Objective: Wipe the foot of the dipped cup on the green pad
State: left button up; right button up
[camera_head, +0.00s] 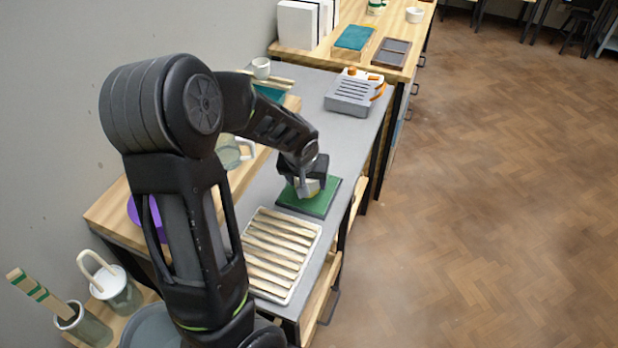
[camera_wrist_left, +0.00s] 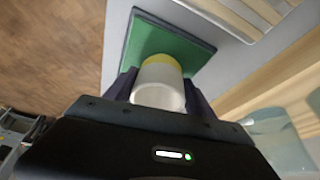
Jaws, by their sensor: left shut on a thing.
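My left gripper (camera_head: 306,183) is shut on the dipped cup (camera_head: 309,190), which is pale with a yellow band at its lower end. The cup is over the green pad (camera_head: 322,203), near its middle. In the left wrist view the cup (camera_wrist_left: 158,82) sits between the two dark fingers, with its yellow end towards the green pad (camera_wrist_left: 150,42). I cannot tell for certain whether its foot touches the pad. My right gripper is not in view.
A slatted rack (camera_head: 282,245) lies in front of the pad. A grey slotted box (camera_head: 352,95) stands further back on the grey table. A glass jug (camera_head: 228,152) is behind my arm at the left. Grey tabletop is clear between pad and box.

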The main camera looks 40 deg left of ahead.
pick_arm(q)
jog(key=shift+s+d, duration=0.2)
jog(key=shift+s, duration=0.25)
jog(key=shift+w, duration=0.1)
jog(key=shift+w+a, duration=0.2)
jog(key=shift+w, duration=0.35)
jog(key=shift+w+a, duration=0.2)
jog(key=shift+w, duration=0.3)
jog(key=shift+w+a, duration=0.2)
jog(key=shift+w, duration=0.45)
jog(key=shift+w+a, duration=0.15)
jog(key=shift+w, duration=0.45)
jog(key=shift+s, duration=0.15)
jog(key=shift+s+d+f, duration=0.1)
jog(key=shift+s+d, duration=0.15)
jog(key=shift+s, duration=0.4)
jog(key=shift+s+d+b, duration=0.1)
jog(key=shift+s+b, duration=0.25)
jog(key=shift+s, duration=0.15)
